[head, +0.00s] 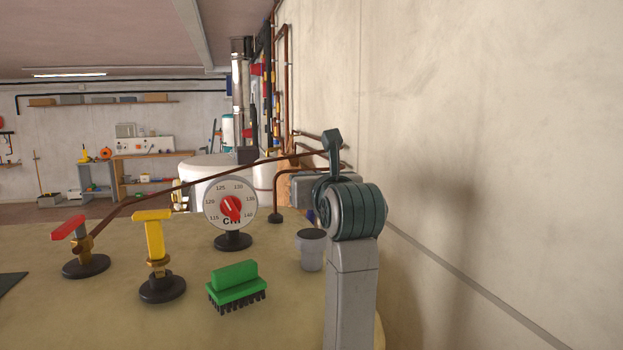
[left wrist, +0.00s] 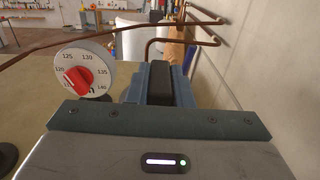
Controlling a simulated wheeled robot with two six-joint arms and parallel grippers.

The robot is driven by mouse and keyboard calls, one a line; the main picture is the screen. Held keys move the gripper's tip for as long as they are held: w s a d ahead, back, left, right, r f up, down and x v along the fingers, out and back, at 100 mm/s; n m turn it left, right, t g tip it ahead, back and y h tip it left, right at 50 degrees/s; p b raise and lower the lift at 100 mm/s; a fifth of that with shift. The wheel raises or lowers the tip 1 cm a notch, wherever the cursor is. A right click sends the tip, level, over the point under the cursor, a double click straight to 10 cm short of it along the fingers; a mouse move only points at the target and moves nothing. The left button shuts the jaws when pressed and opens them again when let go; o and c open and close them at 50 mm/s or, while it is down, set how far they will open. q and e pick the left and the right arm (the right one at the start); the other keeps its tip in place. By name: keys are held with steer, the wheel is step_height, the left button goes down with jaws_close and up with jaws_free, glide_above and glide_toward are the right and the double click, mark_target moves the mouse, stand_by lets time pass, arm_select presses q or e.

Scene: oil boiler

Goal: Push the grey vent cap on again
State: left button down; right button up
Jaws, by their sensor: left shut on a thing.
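My left gripper (left wrist: 160,92) is shut in the left wrist view, with a dark grey piece (left wrist: 161,82) between its blue-grey fingers. I take this to be the grey vent cap, but its full shape is hidden. In the head view my arm rises right of centre and its joint covers most of the gripper. A copper pipe (head: 215,178) runs across the bench behind the gripper, and it also crosses the left wrist view (left wrist: 95,35). Where the cap seats cannot be made out. My right gripper is not in view.
Left of the arm, the bench (head: 120,318) holds a dial gauge (head: 231,206), a red-handled valve (head: 84,250), a yellow-handled valve (head: 157,250), a green brush (head: 236,286) and a grey cup with a dark top (head: 311,252). A pale wall (head: 500,130) stands close on the right.

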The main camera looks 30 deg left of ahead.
arm_select(q)
steer(key=shift+a+f, duration=0.1)
